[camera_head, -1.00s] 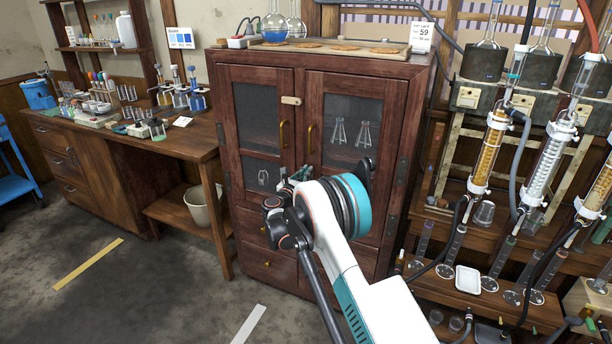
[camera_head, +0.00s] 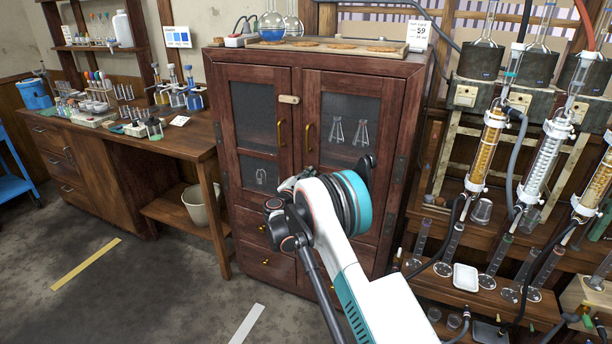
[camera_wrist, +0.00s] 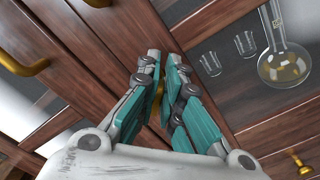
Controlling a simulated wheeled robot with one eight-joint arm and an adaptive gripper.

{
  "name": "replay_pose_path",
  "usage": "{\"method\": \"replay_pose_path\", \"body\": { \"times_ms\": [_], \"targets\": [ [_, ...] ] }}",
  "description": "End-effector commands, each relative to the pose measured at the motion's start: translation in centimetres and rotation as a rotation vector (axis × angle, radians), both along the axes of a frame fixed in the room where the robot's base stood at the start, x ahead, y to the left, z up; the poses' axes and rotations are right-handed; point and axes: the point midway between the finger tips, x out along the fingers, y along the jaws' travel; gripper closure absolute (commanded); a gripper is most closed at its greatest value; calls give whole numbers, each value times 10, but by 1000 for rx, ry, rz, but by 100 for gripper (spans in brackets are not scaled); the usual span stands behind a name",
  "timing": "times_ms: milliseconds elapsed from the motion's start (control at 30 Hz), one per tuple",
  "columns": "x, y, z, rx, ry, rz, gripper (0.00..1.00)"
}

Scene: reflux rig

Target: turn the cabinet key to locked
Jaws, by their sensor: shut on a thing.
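The reddish-brown cabinet (camera_head: 296,84) stands in the middle of the head view, both glazed doors closed. My gripper (camera_wrist: 162,75) is at the meeting line of the doors in the wrist view. Its teal fingers are shut on a small brass-coloured piece, the cabinet key (camera_wrist: 158,97), of which only a sliver shows between them. The lock behind it is hidden, so I cannot tell the key's angle. In the head view my arm covers the gripper's tips and the key.
Brass door handles (camera_head: 309,136) sit above my gripper. Glassware (camera_wrist: 284,62) stands behind the door glass. The reflux rig (camera_head: 489,150) is close on the right, with hoses and glass tubes. A wooden bench (camera_head: 180,140) stands on the left. The floor at front left is clear.

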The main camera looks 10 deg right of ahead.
Motion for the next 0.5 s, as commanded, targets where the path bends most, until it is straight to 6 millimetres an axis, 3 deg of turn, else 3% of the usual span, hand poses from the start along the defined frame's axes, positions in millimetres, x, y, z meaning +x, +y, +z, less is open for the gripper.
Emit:
{"method": "replay_pose_path", "body": {
  "times_ms": [500],
  "targets": [
    [-3, -4, -8, 380, -275, -1, 100]
  ]
}}
